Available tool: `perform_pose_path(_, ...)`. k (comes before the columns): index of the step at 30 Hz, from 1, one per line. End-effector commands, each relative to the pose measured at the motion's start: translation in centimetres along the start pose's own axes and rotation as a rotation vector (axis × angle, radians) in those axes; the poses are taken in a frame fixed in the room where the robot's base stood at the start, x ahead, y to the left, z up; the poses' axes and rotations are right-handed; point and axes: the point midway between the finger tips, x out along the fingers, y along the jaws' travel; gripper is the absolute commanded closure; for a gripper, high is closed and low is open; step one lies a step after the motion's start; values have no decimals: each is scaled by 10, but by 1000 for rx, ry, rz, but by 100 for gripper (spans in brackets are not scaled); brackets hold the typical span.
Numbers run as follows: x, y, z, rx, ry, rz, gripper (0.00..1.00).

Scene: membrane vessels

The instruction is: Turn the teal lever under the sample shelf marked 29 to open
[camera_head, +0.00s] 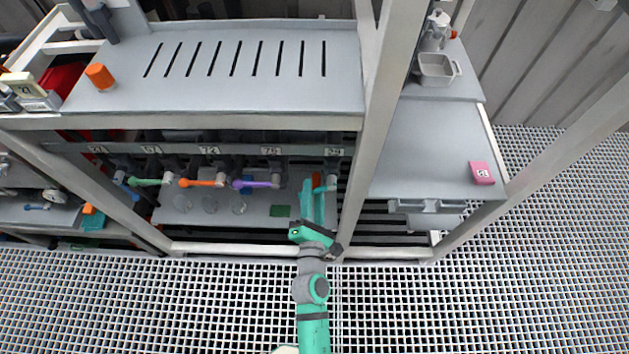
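The label 29 (334,152) is on the shelf's front rail, at the right end of a row of numbered labels. Below it a teal lever (326,188) shows in part, pointing left, with an orange-red piece beside it. My gripper (313,192) is right at this lever, with its teal fingers reaching up from below. The fingers and the lever overlap and share nearly the same colour. I cannot tell whether they touch or whether the fingers are closed on it. Part of the lever is hidden behind my gripper.
To the left hang a purple lever (256,184), an orange lever (202,183) and a green lever (147,182). A slotted grey shelf (345,90) lies above. A frame post (375,120) stands close on the right. The grating floor (420,310) in front is clear.

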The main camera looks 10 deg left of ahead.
Motion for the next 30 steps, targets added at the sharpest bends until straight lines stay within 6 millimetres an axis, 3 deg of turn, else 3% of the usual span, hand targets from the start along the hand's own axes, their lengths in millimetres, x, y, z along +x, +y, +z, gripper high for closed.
perform_pose_path(3,-22,-2,1,0,-2,-5,70)
perform_pose_path(10,-51,-2,2,2,-3,-4,70)
perform_pose_path(24,-62,1,0,2,0,1,70)
perform_pose_path(28,-60,2,1,22,-3,-5,98)
perform_pose_path(30,-57,4,3,76,-10,-23,100)
